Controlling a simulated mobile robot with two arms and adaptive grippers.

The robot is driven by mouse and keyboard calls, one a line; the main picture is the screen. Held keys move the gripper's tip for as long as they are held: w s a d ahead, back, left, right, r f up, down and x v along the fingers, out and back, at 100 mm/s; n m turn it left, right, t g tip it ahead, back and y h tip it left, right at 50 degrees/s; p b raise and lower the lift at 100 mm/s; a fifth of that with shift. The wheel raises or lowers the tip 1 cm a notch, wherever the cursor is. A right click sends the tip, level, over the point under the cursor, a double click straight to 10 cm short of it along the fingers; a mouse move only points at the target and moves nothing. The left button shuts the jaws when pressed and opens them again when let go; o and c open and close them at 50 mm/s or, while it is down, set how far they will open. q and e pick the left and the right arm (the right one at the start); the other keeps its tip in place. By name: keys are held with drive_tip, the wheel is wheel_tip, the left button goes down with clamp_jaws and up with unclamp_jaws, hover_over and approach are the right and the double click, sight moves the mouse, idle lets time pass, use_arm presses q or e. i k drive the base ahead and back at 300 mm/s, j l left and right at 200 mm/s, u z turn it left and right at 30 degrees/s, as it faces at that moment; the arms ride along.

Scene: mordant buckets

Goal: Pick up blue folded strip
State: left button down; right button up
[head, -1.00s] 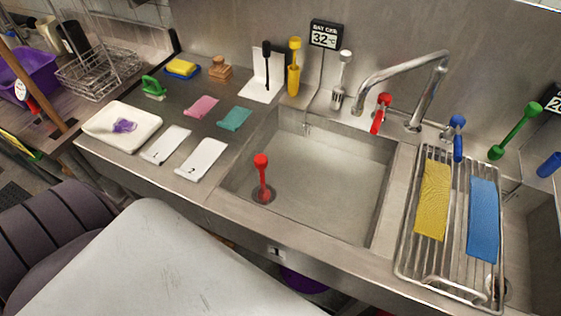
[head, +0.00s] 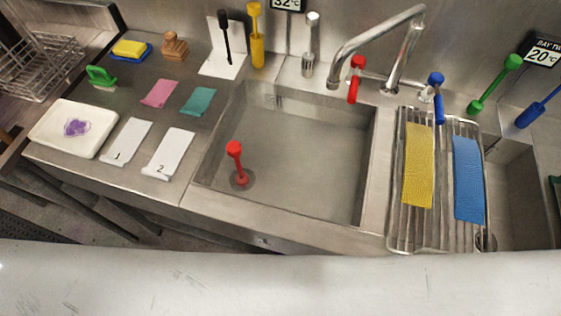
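The blue folded strip (head: 467,180) lies lengthwise on the wire drying rack at the right of the sink. A yellow strip (head: 418,165) lies beside it on the left, with a gap between the two. Both strips look flat on the rack's bars. Neither of my grippers shows in the head view.
A chrome faucet (head: 375,40) arches over the sink. A pale surface (head: 280,285) fills the foreground.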

sight(468, 183)
drive_tip(key=k+z, duration=0.1)
drive_tip(key=z, duration=1.4)
